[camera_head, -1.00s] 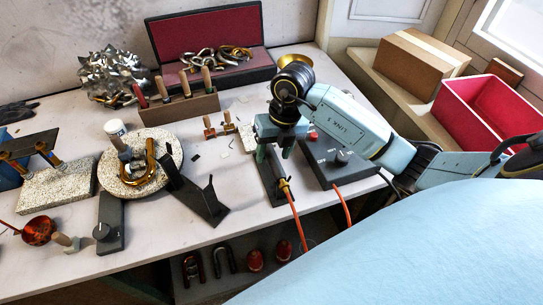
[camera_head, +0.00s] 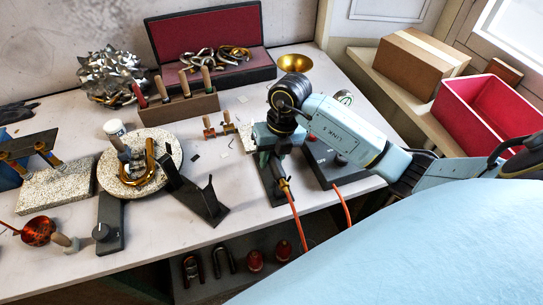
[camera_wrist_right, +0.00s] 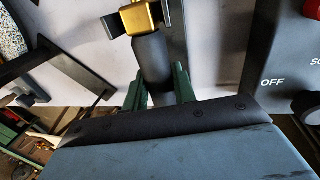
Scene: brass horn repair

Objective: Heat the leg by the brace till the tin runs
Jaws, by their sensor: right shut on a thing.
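A brass U-shaped tube (camera_head: 151,172) stands on a round speckled block (camera_head: 118,187) at the left of the bench. A white-capped jar (camera_head: 115,130) is at the block's back edge. I cannot make out the brace or the tin. The torch has a brass fitting (camera_head: 284,186) with an orange hose and sits at a dark stand (camera_head: 277,200). My right gripper (camera_head: 272,160) is down over it. In the right wrist view its green fingers (camera_wrist_right: 160,88) are shut on the torch's dark handle (camera_wrist_right: 153,60), below the brass fitting (camera_wrist_right: 139,18). My left gripper is not in view.
A dark control box (camera_head: 322,172) marked OFF stands just right of the torch. An angled dark stand (camera_head: 205,204) lies between the torch and the round block. A wooden tool rack (camera_head: 185,108) and an open red-lined case (camera_head: 235,73) stand behind. Bare bench lies front centre.

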